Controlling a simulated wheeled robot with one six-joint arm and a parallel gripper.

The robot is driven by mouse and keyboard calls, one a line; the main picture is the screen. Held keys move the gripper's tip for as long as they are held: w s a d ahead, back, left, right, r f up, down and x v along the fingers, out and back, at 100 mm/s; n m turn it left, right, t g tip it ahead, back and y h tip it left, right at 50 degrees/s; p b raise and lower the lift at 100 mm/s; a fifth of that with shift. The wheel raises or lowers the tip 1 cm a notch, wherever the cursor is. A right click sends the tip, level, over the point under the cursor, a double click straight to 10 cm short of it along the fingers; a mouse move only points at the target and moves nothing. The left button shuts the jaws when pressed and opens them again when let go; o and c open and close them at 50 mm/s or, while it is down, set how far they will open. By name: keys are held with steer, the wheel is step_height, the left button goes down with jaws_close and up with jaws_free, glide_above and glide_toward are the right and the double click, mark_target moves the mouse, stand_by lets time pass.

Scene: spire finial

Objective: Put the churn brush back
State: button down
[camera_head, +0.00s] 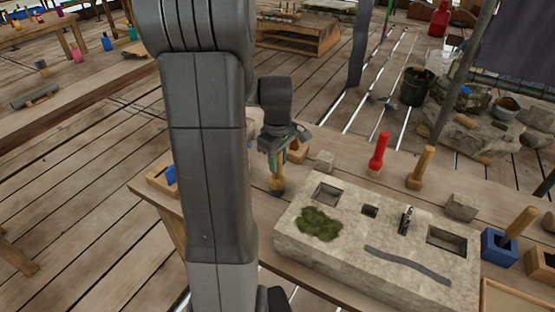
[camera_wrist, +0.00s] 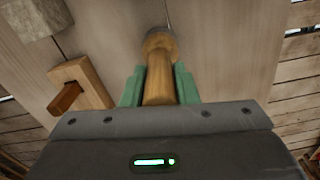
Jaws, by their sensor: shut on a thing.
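My gripper (camera_head: 278,150) is in the head view, above the left part of the workbench. Its green fingers (camera_wrist: 158,88) are shut on the pale wooden handle of a tool, taken as the churn brush (camera_head: 277,180). The brush hangs roughly upright with its wider round head down; the head also shows in the wrist view (camera_wrist: 160,42). The head is at or just above the bench top; I cannot tell whether it touches. A wooden holder block (camera_wrist: 80,88) with a brown peg in it lies left of the brush in the wrist view.
A stone slab (camera_head: 350,250) with square recesses and a moss patch lies right of my gripper. A red-handled tool (camera_head: 378,152), a wooden-handled tool (camera_head: 423,167) and a stone cube (camera_head: 324,161) stand behind it. A blue block (camera_head: 498,247) is at the right.

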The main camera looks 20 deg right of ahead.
steer(key=shift+f, duration=0.2)
steer(key=c, duration=1.1)
jaws_free()
steer(key=shift+r, duration=0.1)
steer(key=shift+r, duration=0.1)
step_height(320, 180, up, 12)
steer(key=shift+r, duration=0.1)
step_height(320, 180, down, 12)
steer(key=shift+f, duration=0.2)
steer(key=shift+r, duration=2)
